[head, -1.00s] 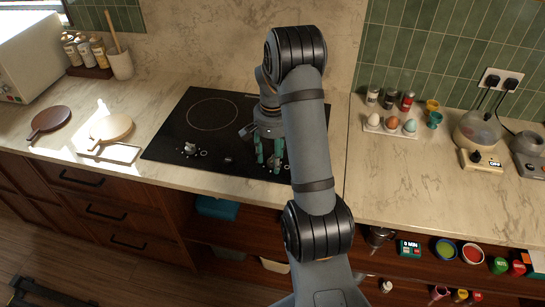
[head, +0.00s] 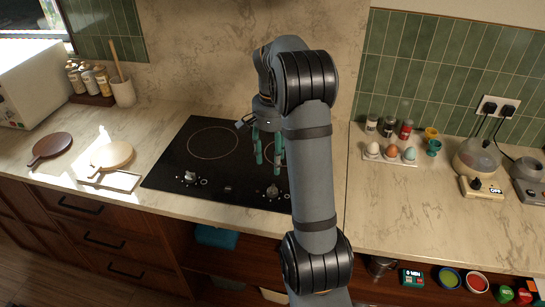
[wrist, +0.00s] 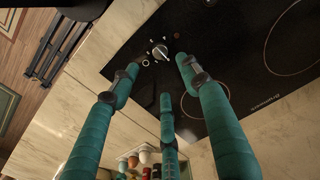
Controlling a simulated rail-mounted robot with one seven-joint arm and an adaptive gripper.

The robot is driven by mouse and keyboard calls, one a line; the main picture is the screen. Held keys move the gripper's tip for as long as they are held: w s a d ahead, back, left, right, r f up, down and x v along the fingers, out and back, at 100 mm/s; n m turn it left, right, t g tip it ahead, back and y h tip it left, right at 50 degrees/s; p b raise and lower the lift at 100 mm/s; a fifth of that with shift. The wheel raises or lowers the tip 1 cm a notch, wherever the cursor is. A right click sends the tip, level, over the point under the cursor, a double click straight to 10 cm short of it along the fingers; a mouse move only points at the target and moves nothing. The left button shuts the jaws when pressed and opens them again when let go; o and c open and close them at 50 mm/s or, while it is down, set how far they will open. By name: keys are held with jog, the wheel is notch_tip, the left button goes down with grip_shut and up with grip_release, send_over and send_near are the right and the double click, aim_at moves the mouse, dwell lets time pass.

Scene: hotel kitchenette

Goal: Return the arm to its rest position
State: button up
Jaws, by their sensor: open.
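My gripper (head: 267,158) hangs over the black cooktop (head: 215,140) in the head view, its teal fingers pointing down and spread apart with nothing between them. In the wrist view my gripper (wrist: 160,85) shows three separate teal fingers, open and empty, above the cooktop's edge and a control knob (wrist: 159,52). My arm rises from the bottom of the head view and hides the cooktop's right part. The fingers do not visibly touch the knob (head: 272,191) on the right.
Right of my arm are an egg tray (head: 390,156), spice jars (head: 388,126) and an egg cooker (head: 477,160). Left are two round boards (head: 108,157), a utensil crock (head: 123,92) and a white microwave (head: 28,82). An open shelf under the counter holds cups and a timer (head: 412,278).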

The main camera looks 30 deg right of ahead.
aim_at(272, 187)
jog(key=shift+f, duration=0.1)
dwell(0.3)
notch_tip(272, 187, down, 12)
dwell(0.5)
dwell(0.3)
